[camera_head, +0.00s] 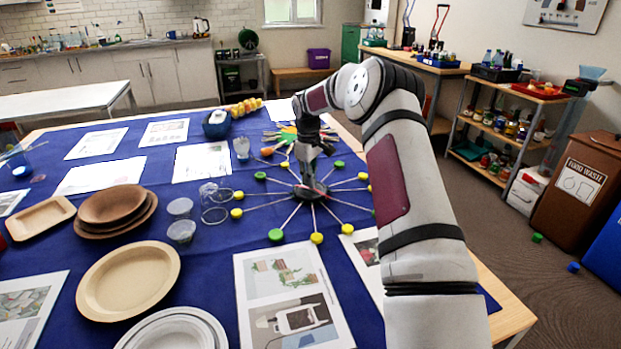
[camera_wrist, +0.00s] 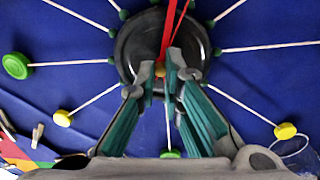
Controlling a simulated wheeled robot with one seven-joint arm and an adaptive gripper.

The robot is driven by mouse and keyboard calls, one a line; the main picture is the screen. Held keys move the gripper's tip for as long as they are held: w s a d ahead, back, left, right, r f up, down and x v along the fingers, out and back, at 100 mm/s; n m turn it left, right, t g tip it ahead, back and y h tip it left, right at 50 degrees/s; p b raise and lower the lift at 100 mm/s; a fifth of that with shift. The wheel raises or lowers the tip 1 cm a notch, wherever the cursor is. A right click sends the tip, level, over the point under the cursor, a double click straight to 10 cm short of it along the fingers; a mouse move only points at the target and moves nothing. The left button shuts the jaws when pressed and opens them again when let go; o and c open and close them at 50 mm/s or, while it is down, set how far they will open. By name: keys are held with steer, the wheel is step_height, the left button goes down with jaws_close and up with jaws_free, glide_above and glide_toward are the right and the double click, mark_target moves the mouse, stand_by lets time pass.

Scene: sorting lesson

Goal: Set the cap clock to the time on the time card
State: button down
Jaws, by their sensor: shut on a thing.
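The cap clock (camera_head: 277,234) lies on the blue cloth, with green and yellow caps at the ends of white sticks spread round a dark round hub. The hub (camera_wrist: 128,50) fills the top middle of the wrist view. A red clock hand (camera_wrist: 168,36) runs from the hub's middle to the top edge. My gripper (camera_wrist: 163,72) points down over the hub, its fingertips closed at the red hand's inner end, beside a small orange knob. In the head view my gripper (camera_head: 309,190) hides most of the hub. I cannot pick out the time card among the printed sheets.
Brown plates (camera_head: 128,281), a wooden tray (camera_head: 38,217) and clear cups (camera_head: 181,231) stand left of the clock. Printed sheets (camera_head: 290,300) lie in front and behind. A clear glass (camera_wrist: 298,152) shows beside the clock at the wrist view's lower right.

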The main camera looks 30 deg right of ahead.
steer(key=n, duration=0.7)
steer(key=shift+s, duration=0.1)
steer(key=n, duration=0.4)
steer(key=shift+d+t+y, duration=0.1)
steer(key=shift+t+y, duration=0.2)
steer(key=shift+n, duration=1.8)
steer(key=c, duration=1.7)
jaws_free()
